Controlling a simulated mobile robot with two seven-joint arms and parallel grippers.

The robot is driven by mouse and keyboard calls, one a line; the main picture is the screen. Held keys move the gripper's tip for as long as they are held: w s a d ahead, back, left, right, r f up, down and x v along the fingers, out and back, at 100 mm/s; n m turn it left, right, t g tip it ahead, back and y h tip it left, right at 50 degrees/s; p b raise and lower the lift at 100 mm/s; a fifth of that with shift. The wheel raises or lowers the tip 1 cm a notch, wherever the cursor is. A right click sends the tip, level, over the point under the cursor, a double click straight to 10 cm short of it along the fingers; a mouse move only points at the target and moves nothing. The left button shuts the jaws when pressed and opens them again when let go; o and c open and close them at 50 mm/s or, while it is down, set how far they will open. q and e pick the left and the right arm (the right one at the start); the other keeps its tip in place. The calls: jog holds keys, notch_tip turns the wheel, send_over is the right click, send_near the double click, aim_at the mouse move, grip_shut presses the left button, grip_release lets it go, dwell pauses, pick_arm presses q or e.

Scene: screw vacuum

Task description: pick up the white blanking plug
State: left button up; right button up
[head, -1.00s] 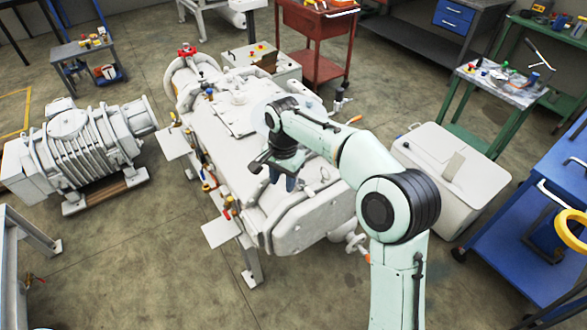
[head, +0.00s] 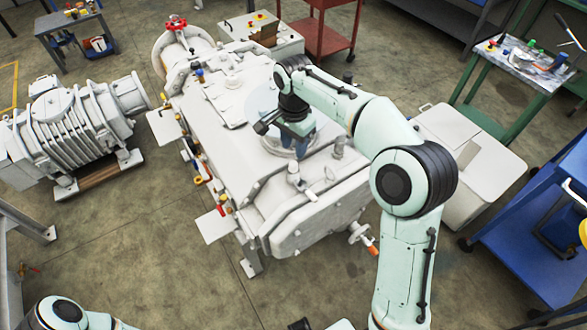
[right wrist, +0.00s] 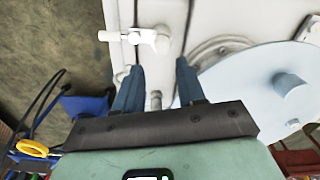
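A white T-shaped fitting (right wrist: 140,38) lies beyond the fingertips. The pale disc with a knob (right wrist: 245,95) is right of the fingers. My left gripper is out of view.
White fittings (head: 294,176) stand up from the pump top (head: 250,185) close to the gripper. A ribbed white pump (head: 70,130) stands left, a white box (head: 480,165) and blue cart (head: 530,230) right. The floor in front is clear.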

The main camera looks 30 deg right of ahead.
aim_at(293, 163)
notch_tip(293, 163, down, 2)
jog(key=shift+w+f, duration=0.15)
jog(key=shift+f, duration=0.05)
notch_tip(293, 163, down, 4)
jog(key=shift+f+b, duration=0.25)
jog(key=shift+b, duration=0.1)
grip_shut()
